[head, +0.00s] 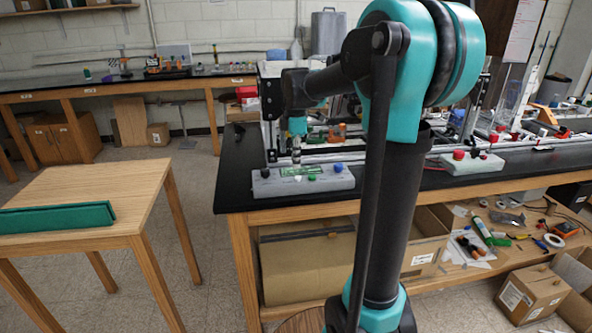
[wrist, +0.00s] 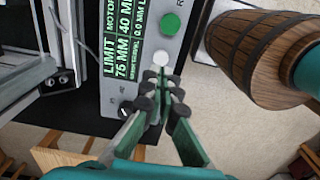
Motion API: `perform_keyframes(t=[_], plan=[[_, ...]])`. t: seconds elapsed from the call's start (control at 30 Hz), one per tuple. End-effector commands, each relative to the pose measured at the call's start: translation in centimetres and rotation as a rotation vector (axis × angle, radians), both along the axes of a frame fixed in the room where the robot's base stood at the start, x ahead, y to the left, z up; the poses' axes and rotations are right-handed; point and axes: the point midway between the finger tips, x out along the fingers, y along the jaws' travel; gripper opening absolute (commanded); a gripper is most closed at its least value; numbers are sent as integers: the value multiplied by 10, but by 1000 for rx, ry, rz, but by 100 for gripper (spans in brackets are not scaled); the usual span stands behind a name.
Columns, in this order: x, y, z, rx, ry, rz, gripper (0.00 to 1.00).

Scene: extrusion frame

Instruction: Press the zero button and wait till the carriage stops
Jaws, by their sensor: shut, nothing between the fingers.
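A grey control box (head: 262,187) sits on the near edge of the black bench. In the wrist view its face (wrist: 148,80) carries a green display (wrist: 118,45) reading LIMIT 75 MM, MOTOR 40 MM and 0.0 MM. A white button (wrist: 160,58), a green button (wrist: 170,24) and a black knob (wrist: 127,108) are beside the display. No label reading zero is legible. My gripper (wrist: 161,78) is shut and empty, its fingertips right at the white button; I cannot tell whether they touch it. The carriage cannot be made out clearly.
A second control box (head: 472,164) with a red button stands farther right on the bench. A wooden table (head: 95,185) with a green folder (head: 55,218) is at left, with open floor between.

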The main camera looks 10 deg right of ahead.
Motion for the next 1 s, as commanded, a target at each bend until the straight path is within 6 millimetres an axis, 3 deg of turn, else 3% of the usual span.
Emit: perform_keyframes(t=[0.23,0.7,1.0], plan=[[0,0,-27,0,0,0,0],[0,0,-33,0,0,0,0],[-1,0,-52,0,1,0,0]])
